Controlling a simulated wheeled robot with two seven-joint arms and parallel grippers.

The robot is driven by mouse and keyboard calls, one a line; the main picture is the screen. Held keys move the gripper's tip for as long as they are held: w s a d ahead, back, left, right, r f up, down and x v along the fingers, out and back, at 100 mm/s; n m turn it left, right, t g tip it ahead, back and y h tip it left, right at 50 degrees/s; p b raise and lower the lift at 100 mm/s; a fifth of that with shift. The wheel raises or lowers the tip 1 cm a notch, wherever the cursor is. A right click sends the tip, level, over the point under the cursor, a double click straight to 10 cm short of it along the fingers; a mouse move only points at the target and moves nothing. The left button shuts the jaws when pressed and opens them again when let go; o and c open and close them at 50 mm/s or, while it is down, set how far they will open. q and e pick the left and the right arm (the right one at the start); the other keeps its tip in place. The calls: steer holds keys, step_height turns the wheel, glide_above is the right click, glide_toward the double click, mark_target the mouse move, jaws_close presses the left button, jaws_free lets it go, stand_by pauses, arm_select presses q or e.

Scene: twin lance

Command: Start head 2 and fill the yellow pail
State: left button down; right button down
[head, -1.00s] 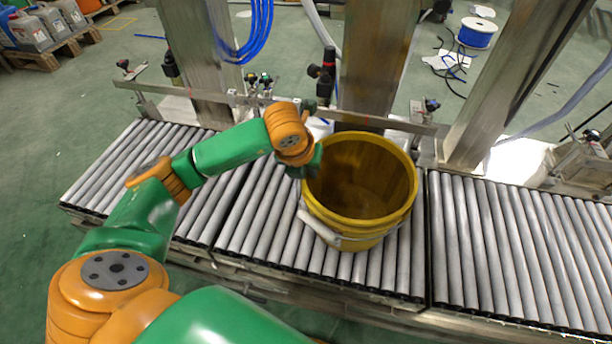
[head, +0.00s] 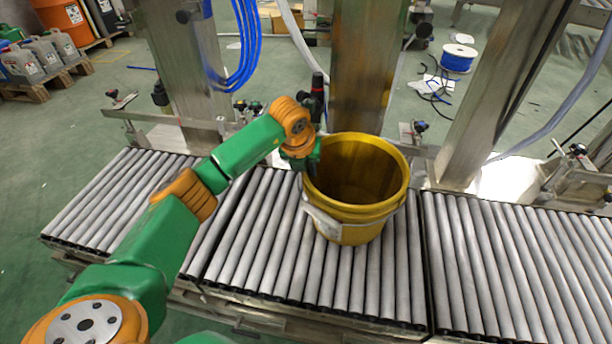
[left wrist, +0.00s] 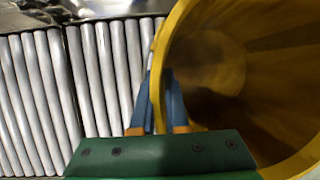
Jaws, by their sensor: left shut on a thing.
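The yellow pail (head: 350,234) stands upright and open on the roller conveyor, in front of a broad steel post. Its inside looks empty, and its white handle (head: 322,222) hangs down the front left. My left gripper (head: 312,170) is at the pail's left rim. In the left wrist view its blue fingers (left wrist: 159,85) straddle the wall of the pail (left wrist: 176,22), one inside and one outside, shut on it. My right gripper is out of view.
The roller conveyor (head: 250,235) has free rollers left of, right of and in front of the pail. Steel posts (head: 360,65) and a rail stand close behind. Blue hoses (head: 245,45) hang at the upper left. A blue cable spool (head: 458,58) lies on the floor beyond.

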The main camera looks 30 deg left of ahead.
arm_select(q)
steer(key=shift+w, duration=0.1)
stand_by(0.3)
steer(key=c, duration=0.8)
jaws_free()
steer(key=shift+c, duration=0.2)
